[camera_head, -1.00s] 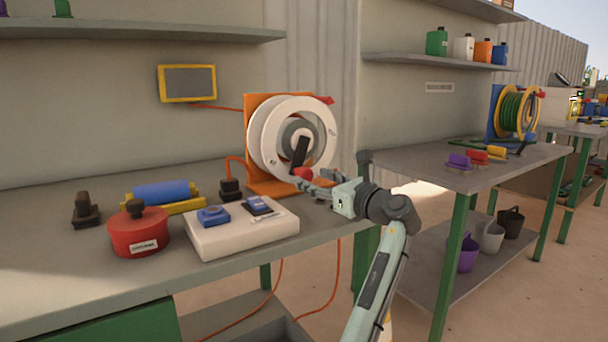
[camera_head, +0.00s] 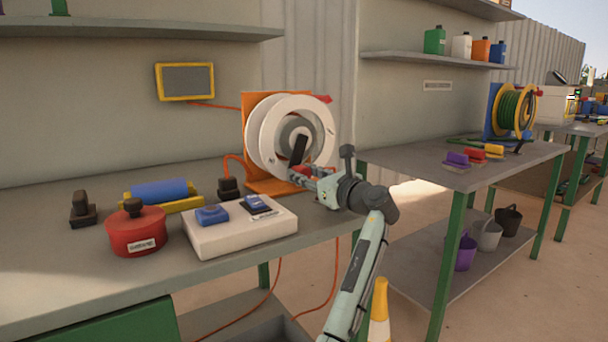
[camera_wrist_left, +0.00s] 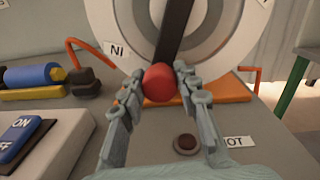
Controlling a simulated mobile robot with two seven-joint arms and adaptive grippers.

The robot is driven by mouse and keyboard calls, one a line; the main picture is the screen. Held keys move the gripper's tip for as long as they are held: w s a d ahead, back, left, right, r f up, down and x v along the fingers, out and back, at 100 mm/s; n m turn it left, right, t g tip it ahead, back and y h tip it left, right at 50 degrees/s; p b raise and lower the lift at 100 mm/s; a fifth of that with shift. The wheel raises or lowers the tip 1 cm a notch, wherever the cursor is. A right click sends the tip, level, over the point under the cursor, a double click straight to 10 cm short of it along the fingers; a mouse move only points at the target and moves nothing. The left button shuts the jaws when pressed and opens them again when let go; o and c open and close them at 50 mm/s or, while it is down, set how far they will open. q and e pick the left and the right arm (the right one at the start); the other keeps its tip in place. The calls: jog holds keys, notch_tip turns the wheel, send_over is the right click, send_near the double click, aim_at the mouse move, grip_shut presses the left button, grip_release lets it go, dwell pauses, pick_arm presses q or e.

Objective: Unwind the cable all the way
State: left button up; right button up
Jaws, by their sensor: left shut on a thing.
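The cable reel stands on the left bench, with white discs (camera_head: 319,128) and an orange stand (camera_head: 252,102). A black crank arm (camera_head: 299,150) hangs down from its hub and ends in a red knob (camera_wrist_left: 159,84). My left gripper (camera_head: 303,172) is shut on this knob, one finger on each side of it in the left wrist view. An orange cable (camera_head: 235,159) runs from the reel to a black plug block (camera_head: 229,188). No cable shows clearly between the discs. My right gripper is not in view.
A white switch box (camera_head: 235,240), a red pot (camera_head: 138,232) and a blue roller (camera_head: 160,192) stand left of the reel. A second bench (camera_head: 410,163) with a yellow-rimmed reel (camera_head: 521,110) stands to the right. Orange cable (camera_head: 274,290) hangs below the left bench.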

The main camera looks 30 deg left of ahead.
pick_arm(q)
jog(key=shift+w, duration=0.1)
grip_shut()
jog(key=shift+d, duration=0.1)
jog(key=shift+w+d+n+p, duration=0.1)
jog(key=shift+w+n+p, duration=0.3)
jog(key=shift+n, duration=0.3)
jog(key=shift+w+d+f+n, duration=0.15)
jog(key=shift+w+n, duration=0.15)
jog(key=shift+n, duration=0.25)
jog(key=shift+w+d+f+n, duration=0.1)
jog(key=shift+w+n, duration=0.2)
jog(key=shift+n, duration=0.25)
jog(key=shift+w+d+n, duration=0.2)
jog(key=shift+w+n, duration=0.3)
jog(key=shift+n, duration=0.3)
jog(key=shift+w+d+r+n, duration=0.1)
jog(key=shift+w+d+n, duration=0.1)
jog(key=shift+w+n, duration=0.3)
jog(key=shift+w+d+r+n+h, duration=0.15)
jog(key=shift+w+n+h, duration=0.15)
jog(key=shift+n, duration=0.5)
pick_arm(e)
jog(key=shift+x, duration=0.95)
